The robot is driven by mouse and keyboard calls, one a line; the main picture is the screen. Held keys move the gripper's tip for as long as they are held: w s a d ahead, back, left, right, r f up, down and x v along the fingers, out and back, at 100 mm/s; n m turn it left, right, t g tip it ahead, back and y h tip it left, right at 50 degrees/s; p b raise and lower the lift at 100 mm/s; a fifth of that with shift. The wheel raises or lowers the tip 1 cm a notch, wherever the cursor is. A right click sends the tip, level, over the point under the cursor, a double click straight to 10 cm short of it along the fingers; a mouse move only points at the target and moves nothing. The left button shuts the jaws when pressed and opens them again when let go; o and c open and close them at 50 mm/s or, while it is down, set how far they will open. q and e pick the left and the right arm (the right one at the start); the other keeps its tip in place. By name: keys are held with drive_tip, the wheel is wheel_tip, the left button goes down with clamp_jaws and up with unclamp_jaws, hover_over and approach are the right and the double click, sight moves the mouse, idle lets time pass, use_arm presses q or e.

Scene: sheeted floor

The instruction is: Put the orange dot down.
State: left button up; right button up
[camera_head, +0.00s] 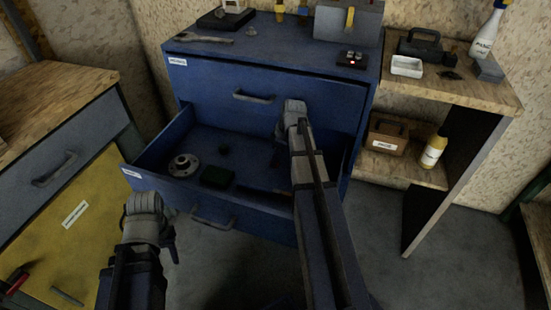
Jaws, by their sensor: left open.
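I cannot make out an orange dot in the head view. My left gripper (172,244) hangs open in front of the blue cabinet's open drawer (146,150), to the lower left, with nothing visible in it. My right arm reaches over the drawer's right part. My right gripper (279,150) points down there, mostly hidden by its own wrist. I cannot see whether its jaws hold anything. The drawer holds a grey flanged disc (184,165), a dark green block (217,177) and a small dark round piece (223,149).
The blue cabinet top (270,56) carries a wrench (205,38), a grey box (347,22) and a black device with a red light (352,59). A wooden-topped bench (50,95) stands left.

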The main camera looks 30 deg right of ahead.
sight(283, 167)
drive_tip(key=shift+o, duration=0.4)
drive_tip(key=shift+r, duration=0.15)
drive_tip(key=shift+r+p, duration=0.2)
drive_tip(key=shift+p, duration=0.15)
drive_tip(key=p+v, duration=1.1)
drive_tip(key=shift+r, duration=0.3)
drive_tip(key=shift+d, duration=0.1)
idle(0.4)
